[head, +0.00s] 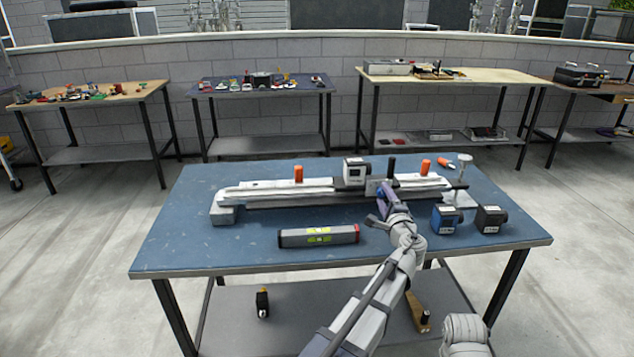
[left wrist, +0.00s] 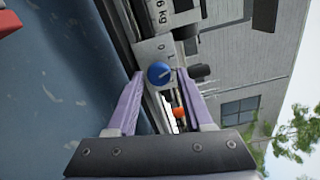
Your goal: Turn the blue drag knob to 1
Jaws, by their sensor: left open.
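The blue drag knob (left wrist: 159,73) is round and sits on a light metal plate (left wrist: 154,50) in the left wrist view. Small marks that look like 0 and 1 are printed beside it. A faint pale mark shows on its face, but its exact setting is hard to read. My left gripper (head: 383,204) is at the front of the long rail device (head: 290,190) on the blue table. Its two purple fingers are open, one on each side of the knob, with a gap visible around it. In the head view the gripper largely hides the knob. My right gripper is out of view.
A blue box (head: 445,219) and a black box (head: 490,219) stand at the right. The table's front left is clear.

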